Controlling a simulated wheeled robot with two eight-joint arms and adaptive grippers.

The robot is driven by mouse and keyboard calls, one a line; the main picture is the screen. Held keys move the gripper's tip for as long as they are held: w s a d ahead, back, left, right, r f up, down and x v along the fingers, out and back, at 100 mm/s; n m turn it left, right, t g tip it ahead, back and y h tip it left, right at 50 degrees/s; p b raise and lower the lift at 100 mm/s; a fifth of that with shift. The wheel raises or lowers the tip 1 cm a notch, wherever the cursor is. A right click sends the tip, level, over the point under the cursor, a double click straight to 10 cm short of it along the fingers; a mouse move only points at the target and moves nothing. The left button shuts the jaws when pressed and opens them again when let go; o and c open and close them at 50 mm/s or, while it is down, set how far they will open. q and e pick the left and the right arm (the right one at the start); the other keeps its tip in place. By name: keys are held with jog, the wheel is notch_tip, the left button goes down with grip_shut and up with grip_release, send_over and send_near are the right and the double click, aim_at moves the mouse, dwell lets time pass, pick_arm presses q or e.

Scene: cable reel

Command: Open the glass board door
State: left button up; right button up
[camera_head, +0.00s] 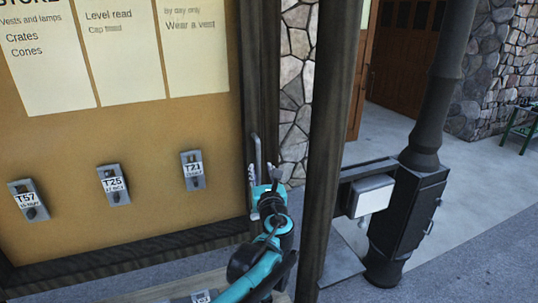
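The glass board door covers a tan notice board (120,130) on the left, inside a dark wooden frame (253,70). The glass itself is hard to make out. A grey metal upright handle (256,150) is on the right side of the frame. My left gripper (265,175) is at the lower part of this handle, its pale fingertips apart on either side of the bar. I cannot tell whether they touch it. The door looks closed. My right gripper is not in view.
Grey tagged holders T57 (29,200), T25 (113,184) and T21 (193,170) hang below paper sheets. A dark post (327,150) stands close to the right of my gripper. Beyond it are a black cabinet (405,215) with a pipe and open paving (470,190).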

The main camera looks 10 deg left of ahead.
aim_at(259, 162)
pick_arm(q)
jog(key=x, duration=0.6)
jog(key=shift+a+p, duration=0.1)
jog(key=shift+p, duration=0.2)
grip_shut()
